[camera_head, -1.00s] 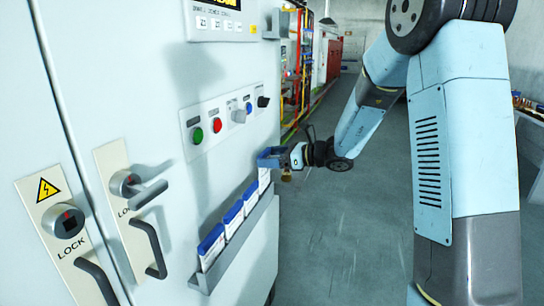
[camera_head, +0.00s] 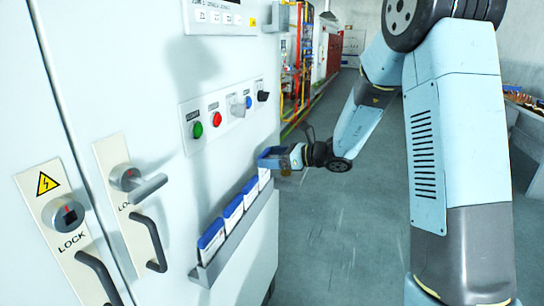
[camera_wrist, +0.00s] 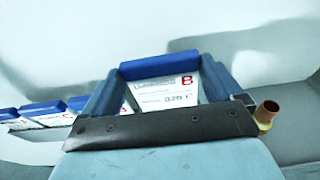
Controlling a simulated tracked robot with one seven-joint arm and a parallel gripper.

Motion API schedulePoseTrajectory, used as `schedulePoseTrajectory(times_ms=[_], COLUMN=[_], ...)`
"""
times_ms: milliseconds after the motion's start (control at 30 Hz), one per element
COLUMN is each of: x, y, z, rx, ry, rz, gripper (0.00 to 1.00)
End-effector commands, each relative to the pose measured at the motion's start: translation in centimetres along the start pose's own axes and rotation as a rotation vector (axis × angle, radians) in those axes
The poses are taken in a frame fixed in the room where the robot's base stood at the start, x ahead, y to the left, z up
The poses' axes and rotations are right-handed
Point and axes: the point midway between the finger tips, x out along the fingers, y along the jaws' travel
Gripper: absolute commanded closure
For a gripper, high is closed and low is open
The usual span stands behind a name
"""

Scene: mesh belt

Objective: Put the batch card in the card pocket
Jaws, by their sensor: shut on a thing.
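My gripper (camera_head: 270,158) is at the far end of the card rack (camera_head: 238,241) on the cabinet front. In the wrist view its blue fingers stand on both sides of a white batch card (camera_wrist: 168,95) with a blue top edge and a red letter B, and it is shut on that card. In the head view a white card part (camera_head: 264,178) shows just below the gripper, at the rack's far end. The card's lower part is hidden, so I cannot tell how deep it sits or whether it is released from the rack.
Several blue-topped cards (camera_head: 211,238) stand in a row in the rack, nearer to me. Door handles (camera_head: 143,184) stick out on the left. Push buttons and switches (camera_head: 215,119) sit above the rack. The floor (camera_head: 330,230) right of the cabinet is clear.

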Motion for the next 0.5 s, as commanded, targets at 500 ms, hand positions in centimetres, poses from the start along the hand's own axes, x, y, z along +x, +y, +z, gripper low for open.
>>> schedulePoseTrajectory(times_ms=[500], x=[0.20], y=[0.01], z=[-1.02], rx=[0.000], ry=[0.000], rz=[0.000], gripper=[0.37])
